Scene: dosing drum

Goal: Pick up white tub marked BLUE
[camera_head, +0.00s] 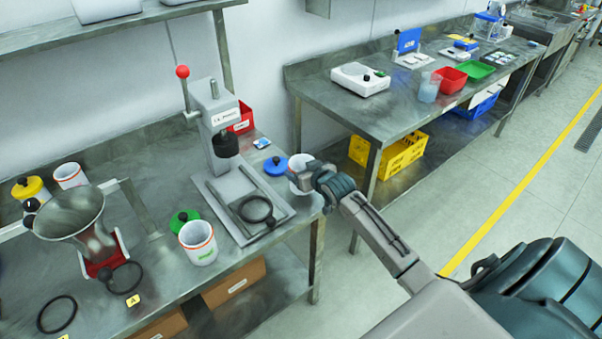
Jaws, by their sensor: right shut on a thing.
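A white tub (298,173) stands or hangs at the right end of the left steel bench, partly hidden by my right gripper. No marking can be read on it. My right gripper (313,179) comes in from the right and is shut on this tub; I cannot tell whether the tub is lifted. A blue lid with a dark knob (275,166) lies just left of it. My left gripper is not in view.
A grey press (220,130) stands left of the tub. Another white tub (198,244) with green lettering, a green lid (184,219), a metal funnel (75,213) and a yellow-lidded tub (30,190) share the bench. A second bench (375,115) stands behind right.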

